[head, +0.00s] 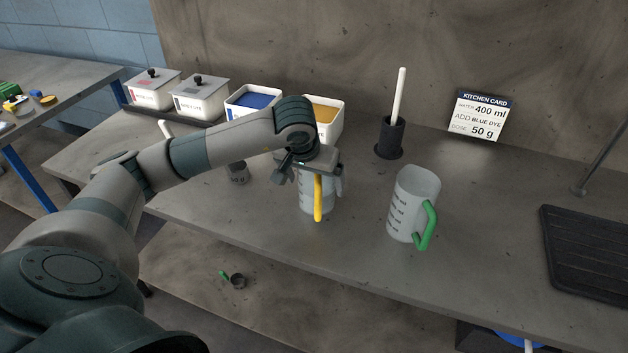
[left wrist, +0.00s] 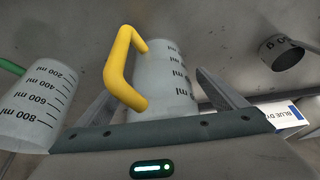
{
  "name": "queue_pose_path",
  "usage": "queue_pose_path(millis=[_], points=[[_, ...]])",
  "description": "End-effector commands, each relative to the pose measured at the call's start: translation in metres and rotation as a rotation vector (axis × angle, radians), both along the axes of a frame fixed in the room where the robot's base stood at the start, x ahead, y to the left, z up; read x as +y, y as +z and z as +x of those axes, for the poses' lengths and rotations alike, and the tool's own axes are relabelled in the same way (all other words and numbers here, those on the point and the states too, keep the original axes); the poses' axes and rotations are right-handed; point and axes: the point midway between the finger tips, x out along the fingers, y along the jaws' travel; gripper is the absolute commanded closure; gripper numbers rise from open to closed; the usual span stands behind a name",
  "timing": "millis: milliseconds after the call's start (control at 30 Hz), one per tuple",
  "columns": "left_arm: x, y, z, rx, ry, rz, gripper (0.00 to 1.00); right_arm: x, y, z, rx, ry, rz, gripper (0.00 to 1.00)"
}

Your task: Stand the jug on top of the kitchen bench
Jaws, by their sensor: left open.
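A clear measuring jug with a yellow handle (head: 306,202) stands upright on the grey kitchen bench (head: 350,262). My left gripper (head: 312,178) is open over it, pointing down. In the left wrist view the yellow-handled jug (left wrist: 165,78) lies between the two spread fingers, with its handle toward the camera; I cannot tell whether a finger touches it. A second jug with a green handle (head: 408,205) stands upright on the bench to the right, and it also shows at the left of the left wrist view (left wrist: 38,95). My right gripper is not in view.
Lidded white boxes (head: 200,97) and open bins of blue (head: 252,100) and yellow powder (head: 325,113) line the back. A small dark cup (head: 237,172), a rod holder (head: 390,138), a kitchen card (head: 479,115) and a black ribbed mat (head: 590,250) are also on the bench.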

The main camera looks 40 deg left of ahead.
Motion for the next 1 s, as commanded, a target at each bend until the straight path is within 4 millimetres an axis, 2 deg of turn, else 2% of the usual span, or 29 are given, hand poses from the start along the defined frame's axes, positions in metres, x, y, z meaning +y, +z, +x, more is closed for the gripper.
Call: queue_pose_path(millis=[133,267,367,500,700,867,1000], points=[[0.0,0.003,0.0,-0.001,0.0,0.0,0.08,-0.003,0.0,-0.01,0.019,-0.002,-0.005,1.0],[-0.001,0.017,-0.005,-0.005,-0.001,-0.001,0.08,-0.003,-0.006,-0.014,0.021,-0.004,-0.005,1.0],[-0.003,0.031,-0.011,-0.006,-0.002,0.001,0.08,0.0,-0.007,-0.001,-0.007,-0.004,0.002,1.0],[-0.005,0.055,-0.02,-0.006,-0.002,0.0,0.08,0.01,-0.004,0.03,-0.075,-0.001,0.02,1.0],[-0.008,0.086,-0.033,-0.005,-0.001,0.001,0.08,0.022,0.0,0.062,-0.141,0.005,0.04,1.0],[-0.01,0.103,-0.04,-0.002,0.0,0.0,0.08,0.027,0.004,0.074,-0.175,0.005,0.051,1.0],[-0.011,0.11,-0.043,0.0,0.0,-0.001,0.08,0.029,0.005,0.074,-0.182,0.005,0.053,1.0]])
